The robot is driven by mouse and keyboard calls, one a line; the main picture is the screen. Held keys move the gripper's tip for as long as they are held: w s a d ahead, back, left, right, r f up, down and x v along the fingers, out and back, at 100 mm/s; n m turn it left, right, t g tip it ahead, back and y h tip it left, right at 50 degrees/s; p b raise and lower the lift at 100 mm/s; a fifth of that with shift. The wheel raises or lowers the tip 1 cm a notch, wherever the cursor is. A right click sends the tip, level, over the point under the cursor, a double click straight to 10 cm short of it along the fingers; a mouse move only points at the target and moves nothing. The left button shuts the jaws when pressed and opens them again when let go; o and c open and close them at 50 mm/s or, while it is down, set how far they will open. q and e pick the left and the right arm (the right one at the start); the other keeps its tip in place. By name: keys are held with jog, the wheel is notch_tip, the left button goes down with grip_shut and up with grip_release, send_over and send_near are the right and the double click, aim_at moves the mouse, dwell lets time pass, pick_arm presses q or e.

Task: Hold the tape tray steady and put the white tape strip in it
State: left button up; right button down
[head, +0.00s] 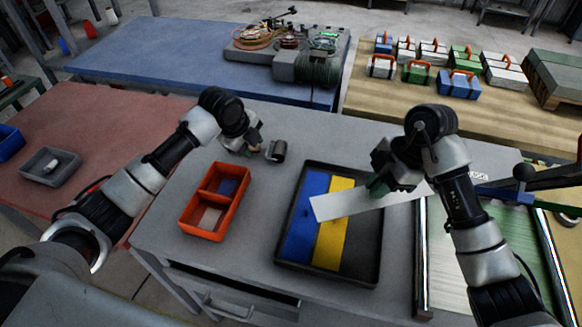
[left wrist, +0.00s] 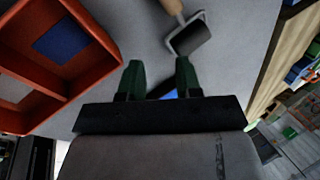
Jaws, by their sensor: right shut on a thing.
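The black tape tray (head: 364,250) lies flat on the grey workbench, with a blue strip (head: 301,225) and a yellow strip (head: 334,230) side by side in it. My right gripper (head: 378,188) is shut on the white tape strip (head: 345,203) and holds it above the tray. The strip reaches across the yellow strip and the tray's right side. My left gripper (head: 258,147) is open, above the bench, up and left of the tray and not touching it. Its green fingers (left wrist: 160,80) stand apart in the left wrist view. A small blue patch shows between them; I cannot tell what it is.
An orange two-compartment bin (head: 187,215) stands left of the tray. The bench between bin and tray is clear.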

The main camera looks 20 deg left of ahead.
pick_arm(q)
jog(key=s+d+r+m+g, duration=0.2)
jog(key=s+d+r+m, duration=0.15)
jog(key=d+m, duration=0.45)
jog(key=m+g+y, duration=0.2)
jog(key=m, duration=0.4)
send_near(291, 203)
notch_tip(291, 203, down, 10)
jog(key=shift+a+r, duration=0.1)
grip_shut()
jog(key=shift+w, duration=0.1)
